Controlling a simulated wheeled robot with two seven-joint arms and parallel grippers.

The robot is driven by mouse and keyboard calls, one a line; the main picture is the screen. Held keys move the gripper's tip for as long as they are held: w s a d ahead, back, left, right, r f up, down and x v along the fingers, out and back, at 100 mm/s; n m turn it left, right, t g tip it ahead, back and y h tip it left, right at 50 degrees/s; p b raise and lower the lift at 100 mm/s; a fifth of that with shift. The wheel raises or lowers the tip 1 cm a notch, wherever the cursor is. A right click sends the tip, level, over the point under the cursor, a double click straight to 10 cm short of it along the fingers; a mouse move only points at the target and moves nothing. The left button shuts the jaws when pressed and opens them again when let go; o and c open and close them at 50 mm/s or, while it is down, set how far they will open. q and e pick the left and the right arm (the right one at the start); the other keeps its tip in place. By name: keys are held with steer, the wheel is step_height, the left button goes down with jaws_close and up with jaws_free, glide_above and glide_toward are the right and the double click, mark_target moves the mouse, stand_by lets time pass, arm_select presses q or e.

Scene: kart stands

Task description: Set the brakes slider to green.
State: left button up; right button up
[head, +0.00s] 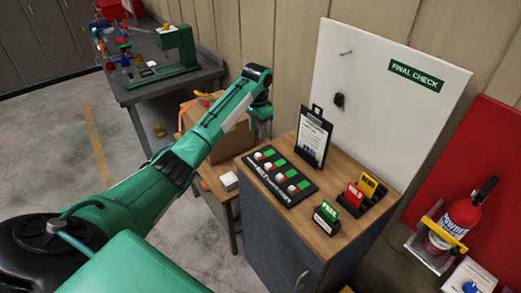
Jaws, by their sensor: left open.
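A black slider panel (273,187) lies on the wooden top of a grey cabinet. It has several rows, each with a pale knob and a green patch to the knob's right. The knobs sit left of the green patches, with some red showing near them. The row labels are too small to read, so I cannot tell which row is the brakes. My left gripper (262,130) points down behind and above the far left end of the panel, apart from it. It is open and empty as far as shows. My right gripper is out of view.
A clipboard (314,136) stands upright behind the panel. A green sign (326,214) and a holder with red and yellow cards (365,193) stand to its right. A white board (390,75) rises behind. A cardboard box (232,139) is left of the cabinet.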

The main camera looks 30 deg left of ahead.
mark_target(258, 154)
arm_select(q)
step_height(258, 154, down, 4)
steer(key=shift+r+p, duration=0.1)
steer(key=shift+p, duration=0.4)
step_height(258, 154, down, 6)
steer(key=shift+w+f+p, duration=0.1)
steer(key=shift+p, duration=0.65)
steer(key=shift+f, duration=0.7)
jaws_close()
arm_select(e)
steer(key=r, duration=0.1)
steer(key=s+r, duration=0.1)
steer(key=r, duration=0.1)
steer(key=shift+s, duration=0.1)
